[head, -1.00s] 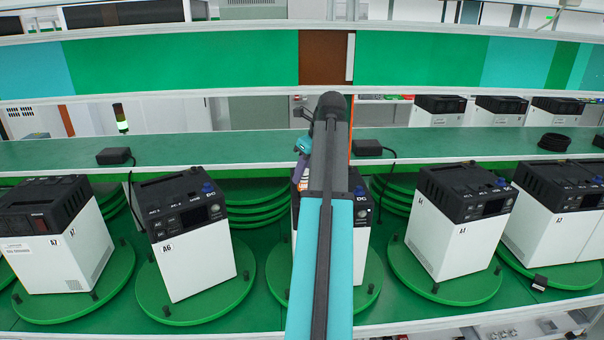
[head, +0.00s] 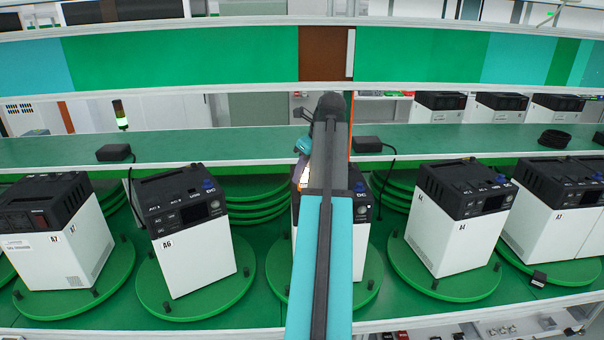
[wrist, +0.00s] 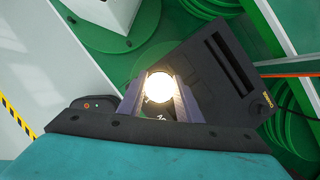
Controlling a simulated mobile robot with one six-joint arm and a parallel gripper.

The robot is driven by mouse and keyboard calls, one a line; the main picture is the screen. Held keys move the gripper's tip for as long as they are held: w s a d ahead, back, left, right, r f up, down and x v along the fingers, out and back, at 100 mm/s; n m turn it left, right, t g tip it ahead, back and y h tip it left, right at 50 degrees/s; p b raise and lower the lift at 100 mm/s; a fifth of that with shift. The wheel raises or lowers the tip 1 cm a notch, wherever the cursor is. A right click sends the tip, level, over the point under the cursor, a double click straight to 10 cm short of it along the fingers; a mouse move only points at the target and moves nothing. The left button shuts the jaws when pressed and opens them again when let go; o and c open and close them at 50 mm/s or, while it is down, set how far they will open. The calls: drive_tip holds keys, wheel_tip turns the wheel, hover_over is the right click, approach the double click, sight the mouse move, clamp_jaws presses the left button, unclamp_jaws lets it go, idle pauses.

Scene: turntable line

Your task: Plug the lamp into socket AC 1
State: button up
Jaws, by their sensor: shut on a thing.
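My gripper (wrist: 158,103) is shut on the lamp (wrist: 158,87), a round, brightly glowing white light between its two fingers in the wrist view. Both are over the black top of the middle power unit (wrist: 224,68). In the head view my gripper (head: 301,178) is at the left of that unit's top (head: 360,208), and my arm covers much of the unit. Socket AC 1 on it is hidden; a small part of a label shows just below the lamp. The glare hides whether the lamp's base is seated in a socket.
Similar units stand on green turntables on both sides, including A6 (head: 197,258) at left and A4 (head: 452,232) at right. A green shelf (head: 230,148) runs behind, with black adapters (head: 114,153) and hanging cables. A coloured wall band crosses above.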

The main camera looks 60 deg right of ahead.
drive_tip(key=o, duration=1.2)
drive_tip(key=shift+f, duration=0.1)
drive_tip(key=shift+r, duration=0.2)
drive_tip(key=d+b+v, duration=0.1)
drive_tip(key=b+v, duration=0.3)
drive_tip(key=v, duration=0.9)
drive_tip(key=shift+a+r+b, duration=0.25)
drive_tip(key=shift+a+b, duration=0.15)
drive_tip(key=shift+a, duration=0.1)
